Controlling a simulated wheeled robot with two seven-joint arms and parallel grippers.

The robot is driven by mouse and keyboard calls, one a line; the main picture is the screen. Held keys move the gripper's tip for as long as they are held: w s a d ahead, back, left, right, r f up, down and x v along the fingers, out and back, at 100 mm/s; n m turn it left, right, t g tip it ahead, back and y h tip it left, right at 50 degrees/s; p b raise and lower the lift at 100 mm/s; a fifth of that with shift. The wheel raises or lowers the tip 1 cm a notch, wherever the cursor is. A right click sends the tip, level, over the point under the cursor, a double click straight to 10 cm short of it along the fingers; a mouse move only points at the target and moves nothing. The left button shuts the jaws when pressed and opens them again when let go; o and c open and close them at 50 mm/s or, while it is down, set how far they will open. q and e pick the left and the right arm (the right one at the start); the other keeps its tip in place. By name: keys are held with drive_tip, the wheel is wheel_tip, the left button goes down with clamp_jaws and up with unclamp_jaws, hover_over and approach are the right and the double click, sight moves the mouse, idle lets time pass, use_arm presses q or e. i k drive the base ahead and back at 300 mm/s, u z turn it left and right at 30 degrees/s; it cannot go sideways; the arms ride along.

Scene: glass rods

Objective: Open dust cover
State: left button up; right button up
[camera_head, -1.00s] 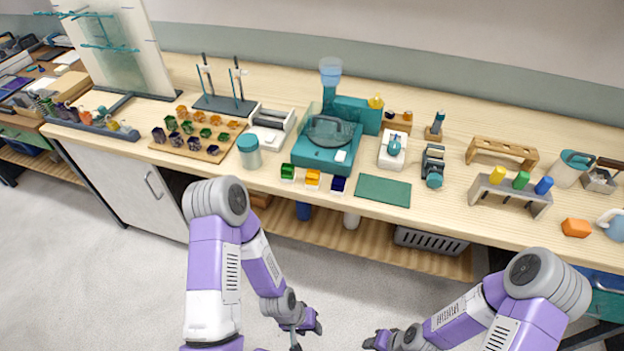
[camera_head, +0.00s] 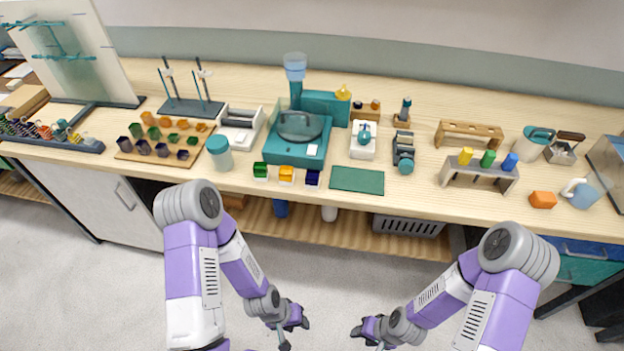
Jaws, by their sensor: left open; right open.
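A teal bench machine (camera_head: 286,152) stands at the back middle of the bench. A round, see-through grey cover (camera_head: 300,125) sits over its top and looks closed. A clear blue hopper (camera_head: 295,66) rises behind it. I cannot tell for certain which part is the dust cover. My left gripper (camera_head: 294,330) is open and empty, low in front of the bench. My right gripper (camera_head: 364,334) is open and empty to its right, also low. Both are well apart from the machine and below the bench top.
A green mat (camera_head: 357,180) and small coloured blocks (camera_head: 286,175) lie before the machine. A white-bodied jar (camera_head: 219,158) and a block board (camera_head: 130,156) stand left. A tube rack (camera_head: 480,178) and a glass-sided case (camera_head: 606,165) stand right. The floor before the bench is clear.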

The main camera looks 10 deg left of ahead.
sight(282, 114)
drive_tip(key=k, duration=0.5)
drive_tip(key=u, duration=1.2)
drive_tip(key=i, duration=1.05)
drive_tip(key=z, duration=0.45)
